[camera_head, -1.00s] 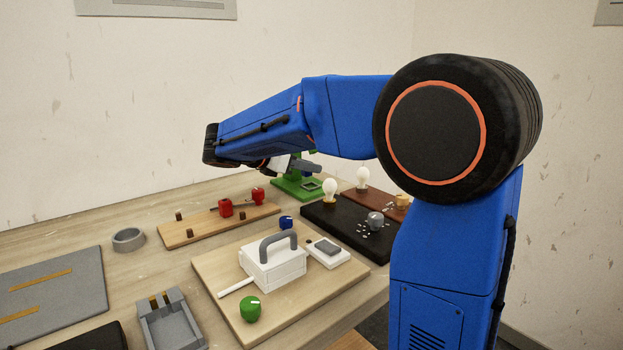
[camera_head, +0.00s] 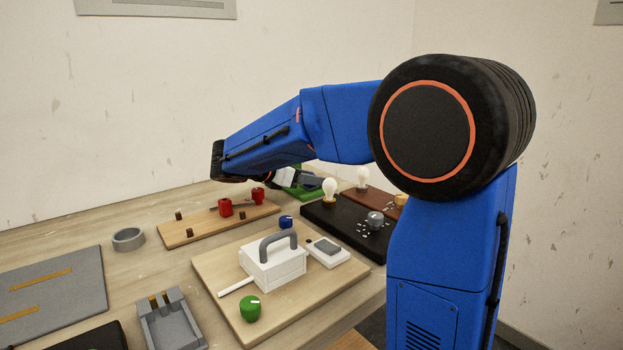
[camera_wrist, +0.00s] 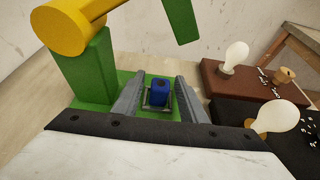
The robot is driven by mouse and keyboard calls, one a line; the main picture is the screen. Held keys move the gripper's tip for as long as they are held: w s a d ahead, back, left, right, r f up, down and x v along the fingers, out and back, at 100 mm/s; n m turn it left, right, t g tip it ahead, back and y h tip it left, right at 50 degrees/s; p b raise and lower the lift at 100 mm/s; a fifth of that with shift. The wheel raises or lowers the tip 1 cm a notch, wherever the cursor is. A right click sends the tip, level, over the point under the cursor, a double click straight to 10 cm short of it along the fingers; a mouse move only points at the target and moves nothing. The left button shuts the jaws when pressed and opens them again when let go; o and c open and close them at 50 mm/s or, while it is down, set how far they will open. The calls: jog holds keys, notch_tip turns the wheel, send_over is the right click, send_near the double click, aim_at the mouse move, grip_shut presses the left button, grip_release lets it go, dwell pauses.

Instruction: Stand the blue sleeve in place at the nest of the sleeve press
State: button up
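The blue sleeve (camera_wrist: 160,92) stands upright, its dark top opening showing, inside the low square nest (camera_wrist: 153,106) of the green sleeve press (camera_wrist: 95,72). My gripper (camera_wrist: 160,78) is open around it, one grey finger on each side, with a visible gap to the sleeve on both sides. In the head view my gripper (camera_head: 313,181) is low at the press (camera_head: 303,193). It hides most of the press, and the sleeve cannot be seen there.
The press's yellow part (camera_wrist: 72,22) and green arm (camera_wrist: 182,18) rise close beyond my fingers. Bulbs on a black board (camera_head: 345,232) and a brown board (camera_head: 382,187) stand to the right. A red-knobbed wooden board (camera_head: 205,229) lies left.

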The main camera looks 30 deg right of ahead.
jog(key=shift+r, duration=0.1)
jog(key=shift+a+r, duration=0.15)
jog(key=shift+a, duration=0.05)
jog(key=v, duration=1.1)
jog(key=shift+a, duration=0.25)
jog(key=shift+s, duration=0.1)
